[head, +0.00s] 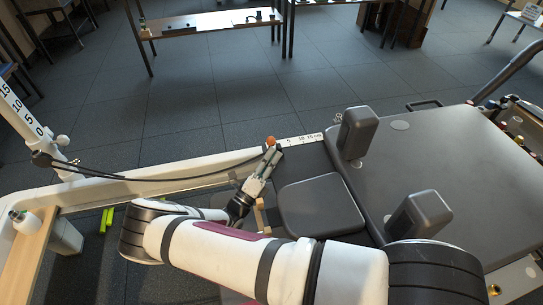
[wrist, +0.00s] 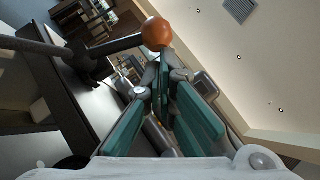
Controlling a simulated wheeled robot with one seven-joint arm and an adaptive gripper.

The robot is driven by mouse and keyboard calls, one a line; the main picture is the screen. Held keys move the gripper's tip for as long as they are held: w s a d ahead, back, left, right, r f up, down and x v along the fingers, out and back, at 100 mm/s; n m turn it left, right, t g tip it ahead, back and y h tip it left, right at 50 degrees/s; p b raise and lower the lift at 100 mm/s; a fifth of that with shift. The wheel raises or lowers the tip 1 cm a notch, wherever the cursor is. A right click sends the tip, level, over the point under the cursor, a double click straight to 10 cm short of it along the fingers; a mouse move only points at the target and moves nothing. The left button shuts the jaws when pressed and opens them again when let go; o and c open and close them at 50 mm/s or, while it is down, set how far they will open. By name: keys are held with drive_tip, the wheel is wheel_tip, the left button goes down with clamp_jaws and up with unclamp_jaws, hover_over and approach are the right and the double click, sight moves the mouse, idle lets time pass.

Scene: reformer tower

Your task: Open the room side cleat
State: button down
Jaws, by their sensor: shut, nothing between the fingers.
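The cleat's orange ball knob (head: 270,141) shows in the head view at the far rail, just beyond my fingertips. In the wrist view the orange ball (wrist: 157,33) sits at the end of a dark lever (wrist: 115,47), which runs left to a dark pivot body (wrist: 85,65). My gripper (head: 273,152) is shut and empty, its tips close to the knob. In the wrist view my gripper (wrist: 163,62) has its teal-padded fingers converging just below the ball. I cannot tell whether they touch it. The cleat's base is partly hidden in the head view.
A dark rope (head: 150,180) runs along the white rail (head: 110,193) from the scaled post (head: 28,118) at left. A grey padded seat (head: 315,205), two upright shoulder pads (head: 357,132) and a wide bed (head: 455,165) lie right. Open floor (head: 180,105) lies beyond the rail.

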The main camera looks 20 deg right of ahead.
drive_tip(key=shift+w+r+n+y+p, duration=0.15)
drive_tip(key=shift+r+n+y+p, duration=0.3)
drive_tip(key=shift+n+y+p, duration=0.5)
drive_tip(key=shift+n+p, duration=0.25)
drive_tip(key=shift+p, duration=0.1)
drive_tip(key=shift+w+f, duration=0.1)
